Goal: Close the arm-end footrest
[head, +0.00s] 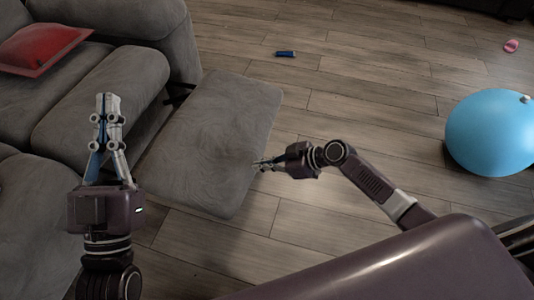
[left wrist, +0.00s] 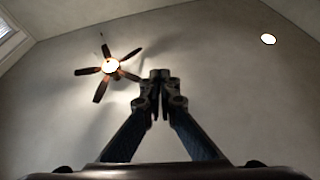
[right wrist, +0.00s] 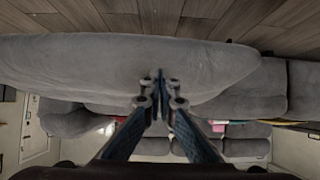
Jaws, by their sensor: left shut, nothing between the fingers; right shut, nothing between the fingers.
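The arm-end footrest (head: 208,140) is a grey padded panel swung out from the sofa, beside the armrest. It stands open, with a dark hinge bracket showing at its far left corner. My right gripper (head: 258,163) is shut and empty at the footrest's right edge; I cannot tell whether it touches. In the right wrist view the footrest (right wrist: 100,65) spans the picture behind the shut fingers (right wrist: 160,80). My left gripper (head: 107,100) is shut and empty, raised and pointing up in front of the sofa seats. It also shows shut in the left wrist view (left wrist: 160,80), against the ceiling.
The grey sofa (head: 100,95) fills the left, with a red cushion (head: 42,47) on it. A blue ball (head: 492,132) lies at the right. A small blue object (head: 285,54) and a pink one (head: 511,46) lie on the wooden floor.

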